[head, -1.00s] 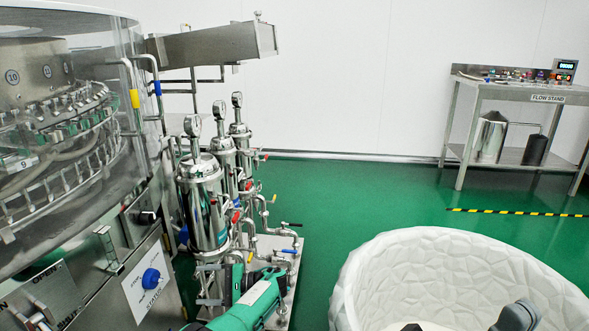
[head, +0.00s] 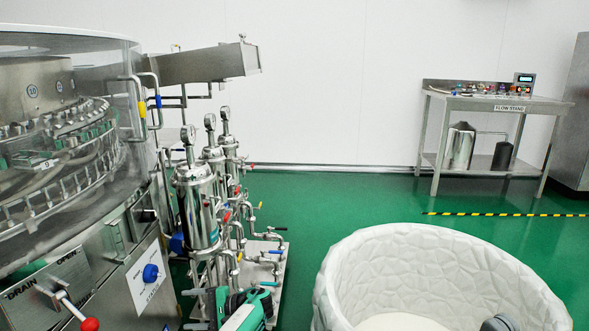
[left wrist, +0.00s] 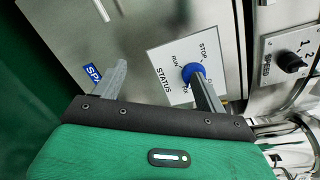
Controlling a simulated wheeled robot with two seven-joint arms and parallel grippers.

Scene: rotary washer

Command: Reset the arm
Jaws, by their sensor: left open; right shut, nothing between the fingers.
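My left gripper (head: 192,309) is at the bottom of the head view, beside the washer's front panel, with its fingers pointing left. It is open and empty. In the left wrist view its two fingers (left wrist: 157,72) point at the panel. The blue STATUS knob (left wrist: 192,71) lies in line with the right finger's tip there; I cannot tell whether they touch. The knob also shows on a white plate in the head view (head: 151,273). My right gripper is not in view; a grey rounded part, perhaps of my right arm, shows at the bottom right edge.
The rotary washer (head: 70,215) fills the left, with a red-tipped drain lever (head: 89,324) low on its panel. Steel filter housings (head: 196,210) and pipes stand beside it. A white faceted tub (head: 345,275) is at lower right. Green floor between is clear.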

